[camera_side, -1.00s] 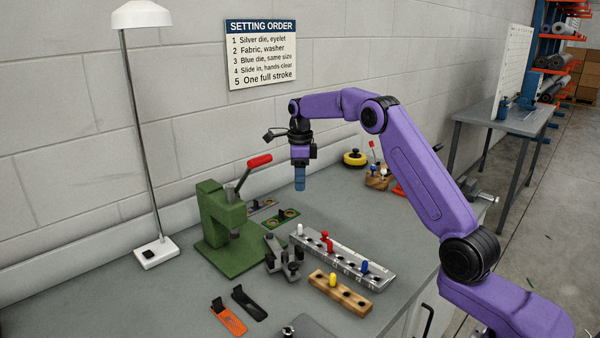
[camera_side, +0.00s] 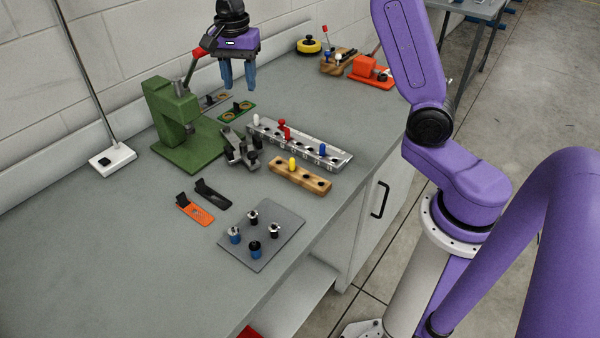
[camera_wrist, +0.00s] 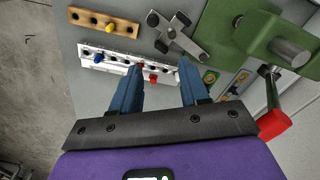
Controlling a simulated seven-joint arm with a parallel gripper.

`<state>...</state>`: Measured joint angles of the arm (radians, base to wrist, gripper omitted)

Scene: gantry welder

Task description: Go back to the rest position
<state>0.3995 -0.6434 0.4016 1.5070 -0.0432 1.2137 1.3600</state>
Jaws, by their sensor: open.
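My gripper (camera_side: 238,74) hangs above the bench behind the green press, its blue fingers pointing down. In the wrist view, my gripper (camera_wrist: 160,80) shows two blue fingers spread apart with nothing held between them. The bench top (camera_side: 120,240) lies below it, with a clear gap under the fingertips. The green press (camera_side: 178,120) with its red-tipped lever (camera_side: 198,53) stands to the left of the gripper; the red tip also shows in the wrist view (camera_wrist: 272,137).
A metal rack (camera_side: 300,146) with coloured pegs and a wooden block (camera_side: 300,176) stand mid-bench. A grey plate (camera_side: 285,222) holds several dies. Orange (camera_side: 195,210) and black (camera_side: 213,194) strips lie left of it. A lamp base (camera_side: 112,160) stands at left. The front left bench is clear.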

